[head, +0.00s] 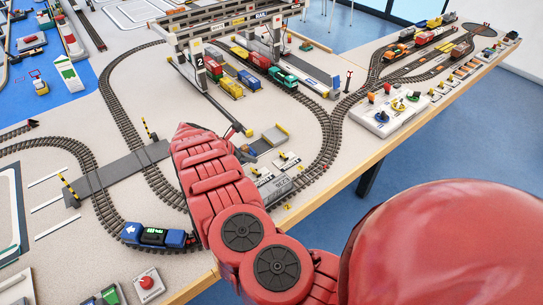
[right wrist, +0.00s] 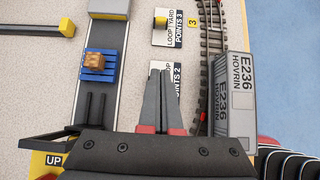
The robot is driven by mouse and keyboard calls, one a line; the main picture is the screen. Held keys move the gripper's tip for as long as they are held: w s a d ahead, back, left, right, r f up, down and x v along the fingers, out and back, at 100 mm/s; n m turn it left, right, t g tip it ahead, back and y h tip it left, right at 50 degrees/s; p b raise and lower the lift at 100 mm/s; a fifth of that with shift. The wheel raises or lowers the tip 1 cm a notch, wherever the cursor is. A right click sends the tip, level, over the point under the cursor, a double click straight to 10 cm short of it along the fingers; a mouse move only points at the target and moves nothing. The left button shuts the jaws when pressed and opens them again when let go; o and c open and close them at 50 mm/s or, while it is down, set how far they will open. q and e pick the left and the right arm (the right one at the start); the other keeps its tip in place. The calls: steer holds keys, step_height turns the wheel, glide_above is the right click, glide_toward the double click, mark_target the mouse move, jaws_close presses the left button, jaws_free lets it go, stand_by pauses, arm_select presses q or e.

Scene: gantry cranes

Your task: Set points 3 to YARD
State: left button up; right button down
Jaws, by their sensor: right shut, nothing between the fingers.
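The POINTS 3 plate (right wrist: 177,36), marked LOOP and YARD, lies at the top of the right wrist view. Its small lever has a yellow knob (right wrist: 160,22); I cannot tell surely which way it is set. The POINTS 2 plate (right wrist: 173,97) lies below it, partly hidden by my right gripper (right wrist: 160,73). That gripper is shut and empty, its fingertips over the POINTS 2 plate and apart from the POINTS 3 lever. In the head view my red right arm reaches over the table and hides most of the gripper. My left gripper is not in view.
A grey E236 HOVRIN vehicle (right wrist: 232,105) stands right of the fingers, by the curved track (right wrist: 212,40). A blue pallet with a brown load (right wrist: 98,65) is on the left strip. In the head view, gantry cranes (head: 198,60) stand behind and a blue locomotive (head: 155,236) front left.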

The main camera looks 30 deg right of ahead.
mark_target(272, 167)
steer(key=shift+w+f, duration=0.1)
steer(key=shift+f, duration=0.05)
steer(key=shift+d+f, duration=0.2)
steer(key=shift+d, duration=0.05)
steer(key=b+x, duration=0.1)
steer(key=x, duration=0.9)
steer(key=shift+a+f+b, duration=0.1)
steer(key=shift+f+b, duration=0.05)
steer(key=shift+b, duration=0.25)
steer(key=shift+w+d+r+p, duration=0.15)
steer(key=shift+d+r+p, duration=0.3)
steer(key=shift+d+r, duration=0.9)
steer(key=shift+d, duration=0.25)
steer(key=shift+d+r, duration=0.1)
steer(key=shift+d, duration=0.05)
